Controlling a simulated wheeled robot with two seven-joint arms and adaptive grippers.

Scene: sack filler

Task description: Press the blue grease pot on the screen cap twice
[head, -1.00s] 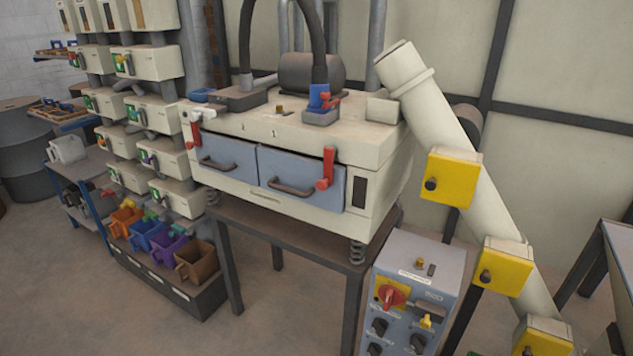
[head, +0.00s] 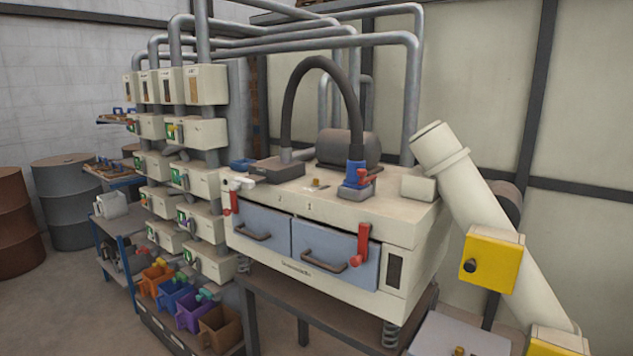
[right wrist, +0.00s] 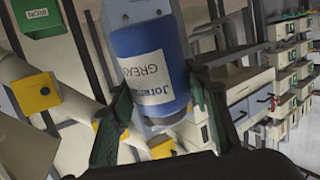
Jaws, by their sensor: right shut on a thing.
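The blue grease pot (right wrist: 150,45), with a white label reading GREASE upside down, fills the upper middle of the right wrist view. My right gripper (right wrist: 162,118) is shut on it, with dark green fingers on both sides; part of the pot is cut off at the top edge. The cream screen machine (head: 330,210) stands in the head view. A small brass-coloured fitting (head: 316,184) sits on its top; I cannot tell if this is the screen cap. My grippers do not show in the head view, and the left is in neither view.
A black hose (head: 290,95) arches to a blue fitting (head: 357,173) on the machine top. A cream pipe with yellow boxes (head: 492,258) slopes along the right. Dispensers (head: 205,133) and coloured bins (head: 190,310) stand left. Drums (head: 65,190) stand far left.

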